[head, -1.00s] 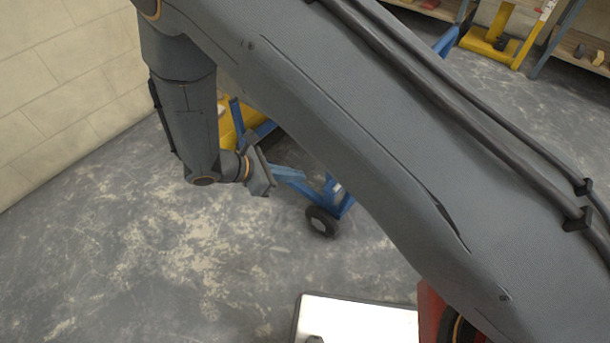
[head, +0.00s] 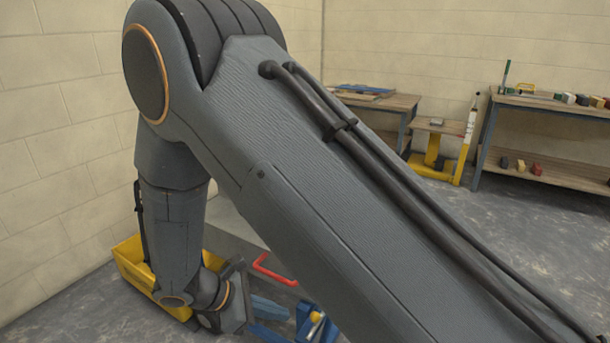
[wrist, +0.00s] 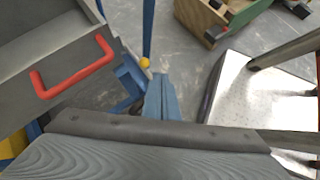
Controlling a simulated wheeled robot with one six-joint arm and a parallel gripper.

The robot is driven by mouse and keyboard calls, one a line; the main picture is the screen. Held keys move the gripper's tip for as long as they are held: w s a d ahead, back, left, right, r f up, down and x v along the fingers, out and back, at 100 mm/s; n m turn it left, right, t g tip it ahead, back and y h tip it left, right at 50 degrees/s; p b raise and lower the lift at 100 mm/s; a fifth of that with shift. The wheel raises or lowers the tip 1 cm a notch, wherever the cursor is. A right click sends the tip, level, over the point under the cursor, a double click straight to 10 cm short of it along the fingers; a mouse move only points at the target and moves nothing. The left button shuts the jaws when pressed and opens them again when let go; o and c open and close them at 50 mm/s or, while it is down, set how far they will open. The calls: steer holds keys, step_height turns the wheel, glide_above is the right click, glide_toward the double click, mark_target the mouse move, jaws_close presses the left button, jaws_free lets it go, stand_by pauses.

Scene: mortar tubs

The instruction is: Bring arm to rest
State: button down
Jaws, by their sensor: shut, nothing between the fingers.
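My gripper (wrist: 160,88) shows in the wrist view as blue fingers, shut and empty. In the head view the blue fingers (head: 268,308) show low in the picture, at the lower end of my bent arm. A blue frame stands close beside and behind them there, so their exact tips are hard to make out. My upper arm crosses the head view and hides much of the floor behind it.
A grey tray-like thing with a red handle (wrist: 75,68) is close at the left of my gripper. A yellow tub (head: 133,262) stands behind my forearm. A wooden box (wrist: 232,18) lies beyond.

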steer(key=s+d+r+m+g+y+p, duration=0.1)
steer(key=s+d+r+m+y+p, duration=0.2)
steer(key=d+r+m, duration=0.4)
steer(key=s+d+r+m+g+y+p, duration=0.1)
steer(key=s+d+r+m+p, duration=0.4)
steer(key=d+r, duration=0.5)
steer(key=s+d+r+m+g+y+p, duration=0.1)
steer(key=s+d+r+m+y+p, duration=0.3)
steer(key=d+r+m, duration=0.5)
steer(key=shift+s+d+r+y+p, duration=0.2)
steer(key=shift+s+r+y+p, duration=0.15)
steer(key=shift+r+p, duration=0.65)
steer(key=shift+r, duration=0.25)
